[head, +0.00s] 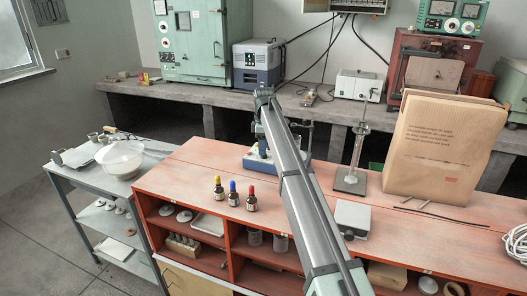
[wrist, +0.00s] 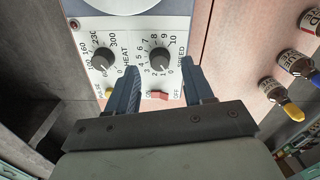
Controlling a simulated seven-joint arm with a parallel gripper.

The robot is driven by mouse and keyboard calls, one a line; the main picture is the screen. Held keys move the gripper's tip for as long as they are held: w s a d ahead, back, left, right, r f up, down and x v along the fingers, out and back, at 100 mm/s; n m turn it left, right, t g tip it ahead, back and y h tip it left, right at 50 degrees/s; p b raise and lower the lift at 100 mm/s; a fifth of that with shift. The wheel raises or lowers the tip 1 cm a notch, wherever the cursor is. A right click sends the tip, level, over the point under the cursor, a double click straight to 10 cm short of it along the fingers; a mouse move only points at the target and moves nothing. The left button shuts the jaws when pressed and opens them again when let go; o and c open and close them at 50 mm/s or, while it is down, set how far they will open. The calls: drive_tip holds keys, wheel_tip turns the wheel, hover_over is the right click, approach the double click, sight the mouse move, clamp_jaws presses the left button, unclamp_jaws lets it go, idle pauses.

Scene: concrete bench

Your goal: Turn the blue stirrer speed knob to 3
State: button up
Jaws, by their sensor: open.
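The speed knob (wrist: 159,57) is a dark round knob on the right of the stirrer's white front panel (wrist: 133,52), inside a 0 to 10 scale. I cannot clearly tell where its pointer stands. A similar heat knob (wrist: 103,60) sits to its left. My gripper (wrist: 160,68) is open, its two blue-grey fingers spread at the panel, the speed knob showing between the fingertips. Contact with the knob cannot be made out. In the head view the blue stirrer base (head: 250,162) is mostly hidden behind my arm, and my gripper is not clearly visible there.
Bottles with yellow (head: 218,187), blue (head: 233,194) and red (head: 251,197) caps stand in front of the stirrer. A metal stand (head: 350,180) and paper bag (head: 440,150) are to the right.

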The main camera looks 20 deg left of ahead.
drive_tip(key=shift+f, duration=1.15)
clamp_jaws()
